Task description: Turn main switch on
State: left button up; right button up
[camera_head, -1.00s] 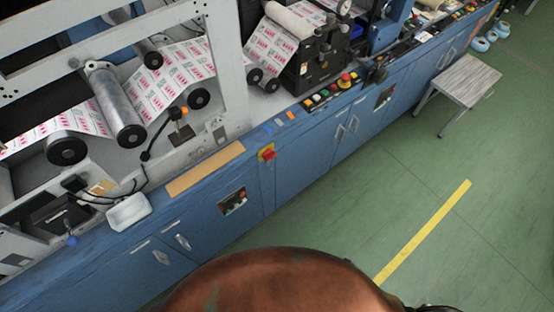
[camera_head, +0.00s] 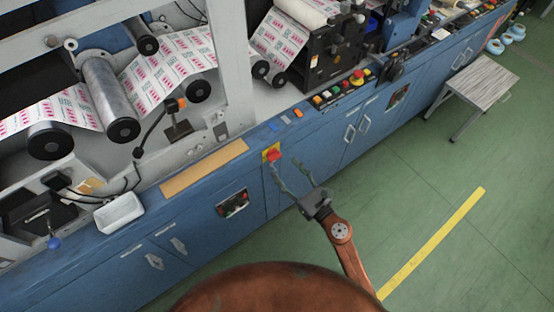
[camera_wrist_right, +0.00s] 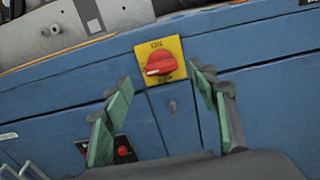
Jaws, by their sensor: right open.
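The main switch (camera_head: 273,155) is a red rotary knob on a yellow plate, mounted on the front of the blue cabinet. It also shows in the right wrist view (camera_wrist_right: 161,65), upper middle, with the red handle lying roughly crosswise and slightly tilted. My right gripper (camera_head: 286,168) is open in front of the cabinet, close to the switch. In the wrist view its green-padded fingers (camera_wrist_right: 160,98) stand left and right of the switch's position, with nothing between them. How far the fingertips are from the knob is hard to tell. My left gripper is not in view.
The blue cabinet (camera_head: 205,258) runs diagonally with door handles and a small control panel (camera_head: 232,203). Push buttons (camera_head: 340,90) line its top edge. A white tray (camera_head: 119,213) sits on the ledge. A stool (camera_head: 478,82) stands on the open green floor at right.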

aim_at(277, 159)
jog(key=x, duration=0.5)
jog(key=shift+w, duration=0.15)
jog(key=shift+c, duration=0.7)
